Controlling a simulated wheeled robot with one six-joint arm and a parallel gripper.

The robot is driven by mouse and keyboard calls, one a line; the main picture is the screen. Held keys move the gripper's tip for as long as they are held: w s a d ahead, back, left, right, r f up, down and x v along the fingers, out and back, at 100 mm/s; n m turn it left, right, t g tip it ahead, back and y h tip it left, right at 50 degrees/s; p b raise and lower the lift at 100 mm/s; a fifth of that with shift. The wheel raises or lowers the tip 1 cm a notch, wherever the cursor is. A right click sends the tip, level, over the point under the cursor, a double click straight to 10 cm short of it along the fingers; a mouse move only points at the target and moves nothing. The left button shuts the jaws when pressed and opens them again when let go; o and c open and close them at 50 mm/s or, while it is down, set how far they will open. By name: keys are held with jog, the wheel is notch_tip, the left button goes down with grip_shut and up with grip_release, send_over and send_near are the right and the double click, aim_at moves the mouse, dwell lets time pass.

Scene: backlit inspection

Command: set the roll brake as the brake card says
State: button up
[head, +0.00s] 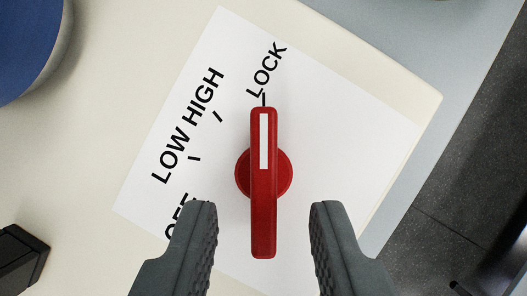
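A red knob (264,215) with a long bar handle sits on a white dial plate (345,150). The plate carries the marks OFF, LOW, HIGH and LOCK. The white stripe on the handle points up at the tick beside LOCK (267,70). OFF (177,217) is partly hidden by my left finger. My gripper (264,225) is open, with one finger on each side of the lower handle and clear gaps to it. No brake card shows in this view.
The plate lies on a cream surface (95,130). A blue round object (25,40) is at the top left and a black block (20,255) at the lower left. A grey surface edge and dark floor (460,180) lie at the right.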

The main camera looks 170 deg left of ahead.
aim_at(264, 180)
jog(key=shift+x, duration=1.2)
jog(key=shift+c, duration=0.2)
grip_shut()
